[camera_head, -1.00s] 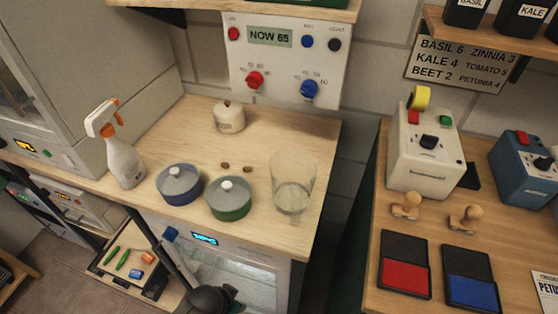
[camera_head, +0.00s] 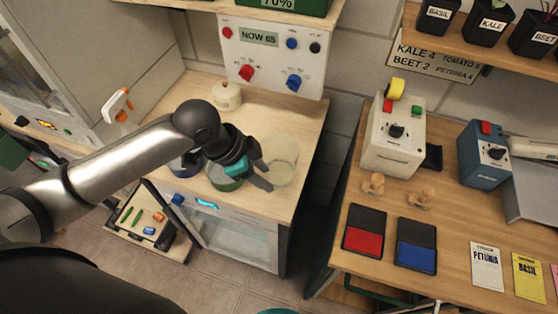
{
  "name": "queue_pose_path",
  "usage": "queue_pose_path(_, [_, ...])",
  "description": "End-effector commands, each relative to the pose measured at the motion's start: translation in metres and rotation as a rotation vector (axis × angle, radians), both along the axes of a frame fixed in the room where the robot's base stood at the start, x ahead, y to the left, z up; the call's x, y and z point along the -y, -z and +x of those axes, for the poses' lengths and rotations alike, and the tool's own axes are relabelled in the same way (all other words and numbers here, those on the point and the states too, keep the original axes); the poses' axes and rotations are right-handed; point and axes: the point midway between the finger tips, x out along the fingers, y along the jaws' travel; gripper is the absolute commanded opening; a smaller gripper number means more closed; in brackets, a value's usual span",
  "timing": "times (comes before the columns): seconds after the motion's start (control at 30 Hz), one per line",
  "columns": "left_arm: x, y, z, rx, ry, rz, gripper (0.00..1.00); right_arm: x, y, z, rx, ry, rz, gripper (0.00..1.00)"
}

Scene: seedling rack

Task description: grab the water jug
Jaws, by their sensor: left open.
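The clear water jug (camera_head: 284,158) stands near the right edge of the wooden counter (camera_head: 300,118). It is see-through, so its outline is faint. My left gripper (camera_head: 262,168) reaches in from the left and is open, its fingers at the left side of the jug. A finger overlaps the jug's lower left in the picture. I cannot tell whether it touches. My right gripper is not in view.
A green-sided pot (camera_head: 222,181) and a blue one (camera_head: 184,166) stand left of the jug, partly behind my gripper. A cream canister (camera_head: 227,97) is behind. A spray bottle (camera_head: 118,106) is partly hidden. A gap separates the right bench (camera_head: 345,205).

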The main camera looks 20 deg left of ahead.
Motion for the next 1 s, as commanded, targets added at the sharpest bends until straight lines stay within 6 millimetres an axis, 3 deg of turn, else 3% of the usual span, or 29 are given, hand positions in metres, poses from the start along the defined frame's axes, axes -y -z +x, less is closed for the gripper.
queue_pose_path(0.1, [-0.02, -0.022, 0.007, -0.01, 0.058, 0.029, 0.47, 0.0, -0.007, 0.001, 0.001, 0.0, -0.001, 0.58])
queue_pose_path(0.3, [-0.031, -0.031, 0.008, -0.031, 0.089, 0.036, 0.47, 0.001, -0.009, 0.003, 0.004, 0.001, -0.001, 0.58])
queue_pose_path(0.43, [-0.024, -0.014, 0.011, -0.034, 0.092, 0.034, 0.47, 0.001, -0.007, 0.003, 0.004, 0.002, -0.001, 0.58])
queue_pose_path(0.7, [-0.005, 0.039, 0.022, -0.033, 0.09, 0.034, 0.47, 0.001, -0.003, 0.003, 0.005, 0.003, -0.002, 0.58])
queue_pose_path(1.0, [0.003, 0.061, 0.027, -0.03, 0.09, 0.036, 0.47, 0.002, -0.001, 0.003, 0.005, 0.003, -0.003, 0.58])
